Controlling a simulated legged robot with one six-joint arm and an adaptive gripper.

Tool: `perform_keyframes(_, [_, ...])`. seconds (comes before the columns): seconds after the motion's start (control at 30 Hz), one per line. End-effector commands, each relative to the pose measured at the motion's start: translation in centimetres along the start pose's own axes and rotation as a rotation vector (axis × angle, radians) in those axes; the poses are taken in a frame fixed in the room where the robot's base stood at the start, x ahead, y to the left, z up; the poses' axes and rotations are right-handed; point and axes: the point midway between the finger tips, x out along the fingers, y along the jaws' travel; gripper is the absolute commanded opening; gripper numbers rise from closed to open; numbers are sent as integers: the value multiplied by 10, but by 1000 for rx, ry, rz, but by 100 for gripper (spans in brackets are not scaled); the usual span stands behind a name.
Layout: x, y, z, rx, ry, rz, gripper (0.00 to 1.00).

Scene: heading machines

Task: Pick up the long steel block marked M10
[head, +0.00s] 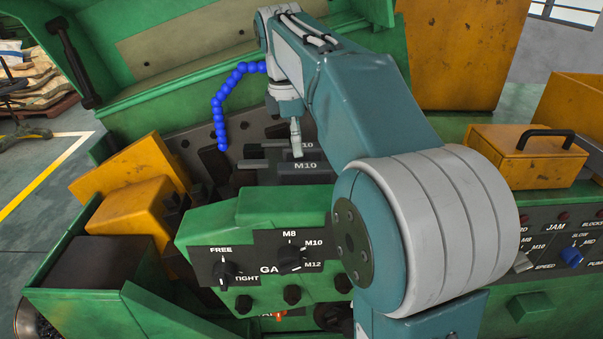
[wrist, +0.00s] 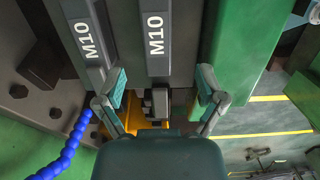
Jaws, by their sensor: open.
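Two long dark steel blocks marked M10 lie side by side in the machine. In the wrist view one block (wrist: 157,58) runs down the middle, its end pointing at the space between my fingers. The other block (wrist: 92,62) is to its left and slants a little. Contact cannot be told.
A blue segmented hose (head: 220,98) curves up left of my gripper, and shows at lower left in the wrist view (wrist: 65,152). A green gauge panel (head: 255,255) with knobs stands in front. Yellow housings (head: 145,185) stand at the left.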

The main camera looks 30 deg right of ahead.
Motion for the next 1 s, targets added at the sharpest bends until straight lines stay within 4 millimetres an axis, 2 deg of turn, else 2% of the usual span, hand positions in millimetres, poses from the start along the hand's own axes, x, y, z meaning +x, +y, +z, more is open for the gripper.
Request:
perform_keyframes(0.23, [21, 0, 1, 2, 1, 0, 89])
perform_keyframes(0.5, [60, 1, 0, 3, -1, -1, 89])
perform_keyframes(0.8, [66, 2, 0, 3, 1, 2, 89])
perform_keyframes(0.83, [66, 2, 1, 3, 1, 2, 80])
perform_keyframes(0.87, [66, 2, 1, 3, 1, 2, 66])
perform_keyframes(0.9, [66, 2, 1, 3, 1, 1, 48])
perform_keyframes(0.97, [66, 2, 1, 3, 1, 2, 22])
perform_keyframes(1.0, [66, 2, 0, 3, 0, 1, 4])
